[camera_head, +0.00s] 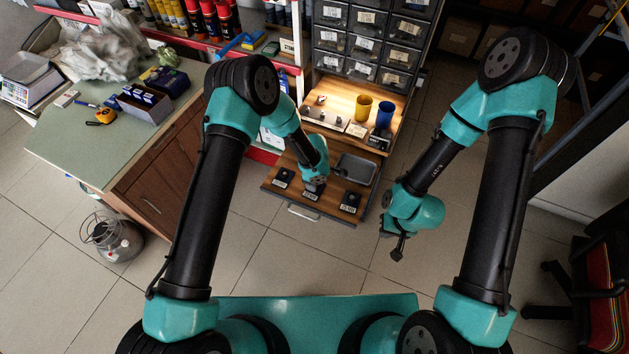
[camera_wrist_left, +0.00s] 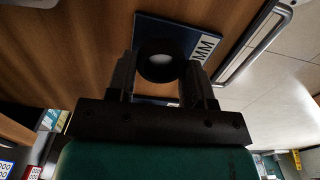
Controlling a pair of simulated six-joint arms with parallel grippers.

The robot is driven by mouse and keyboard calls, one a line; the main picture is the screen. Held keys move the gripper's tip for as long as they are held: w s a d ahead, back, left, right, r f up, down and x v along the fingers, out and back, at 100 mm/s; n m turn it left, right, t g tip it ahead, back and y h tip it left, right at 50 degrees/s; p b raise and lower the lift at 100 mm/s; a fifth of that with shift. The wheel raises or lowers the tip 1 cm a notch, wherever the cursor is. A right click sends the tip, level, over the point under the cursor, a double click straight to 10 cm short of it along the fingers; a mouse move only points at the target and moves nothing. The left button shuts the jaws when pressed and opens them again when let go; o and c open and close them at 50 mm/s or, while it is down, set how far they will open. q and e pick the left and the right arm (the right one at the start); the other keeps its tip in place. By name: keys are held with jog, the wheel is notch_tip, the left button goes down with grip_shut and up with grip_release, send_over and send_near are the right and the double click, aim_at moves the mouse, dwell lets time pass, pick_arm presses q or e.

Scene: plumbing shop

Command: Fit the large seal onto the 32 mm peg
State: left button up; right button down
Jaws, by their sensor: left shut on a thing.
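My left gripper (camera_head: 316,188) is low over the pull-out wooden board. In the left wrist view its two dark fingers (camera_wrist_left: 162,80) are shut on a thick black ring, the large seal (camera_wrist_left: 160,74); a pale surface shows through its hole. Beneath the seal is a dark blue plate (camera_wrist_left: 190,30) with a white label ending in "MM". Whether the seal touches the plate I cannot tell. On the upper shelf a light bar with several small pegs (camera_head: 325,114) stands at the left; which one is 32 mm is unreadable. My right gripper (camera_head: 397,248) hangs over the floor, too small to judge.
Two more labelled dark holders, left (camera_head: 283,177) and right (camera_head: 350,201), sit on the pull-out board, with a grey tray (camera_head: 356,169) behind. A yellow cup (camera_head: 363,107) and a blue cup (camera_head: 384,113) stand on the shelf. Drawer bins (camera_head: 365,45) rise above.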

pick_arm(q)
jog(key=shift+r, duration=0.8)
jog(key=shift+f, duration=1.4)
dwell(4.0)
jog(key=o, duration=0.6)
jog(key=shift+r, duration=5.5)
